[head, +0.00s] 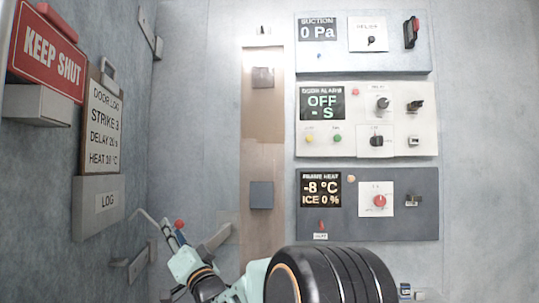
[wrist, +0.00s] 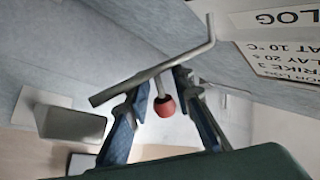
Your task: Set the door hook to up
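The door hook is a grey metal rod with a bent end and a red ball knob on a short stem. In the wrist view the rod (wrist: 150,74) runs slantwise across the fingertips, its bent end at the upper right. The red knob (wrist: 165,106) lies between the two fingers of my gripper (wrist: 160,84), with gaps visible on both sides. My gripper is open; I cannot tell whether a fingertip touches the rod. In the head view, the rod (head: 146,216) and knob (head: 179,223) show at the lower left, by my gripper (head: 174,238), which partly hides the hook.
A log box (head: 98,205) and clipboard (head: 102,125) hang on the left wall near my gripper. A wall bracket (head: 138,264) stands below; a grey bracket shows in the wrist view (wrist: 70,122). Control panels (head: 367,115) fill the wall to the right.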

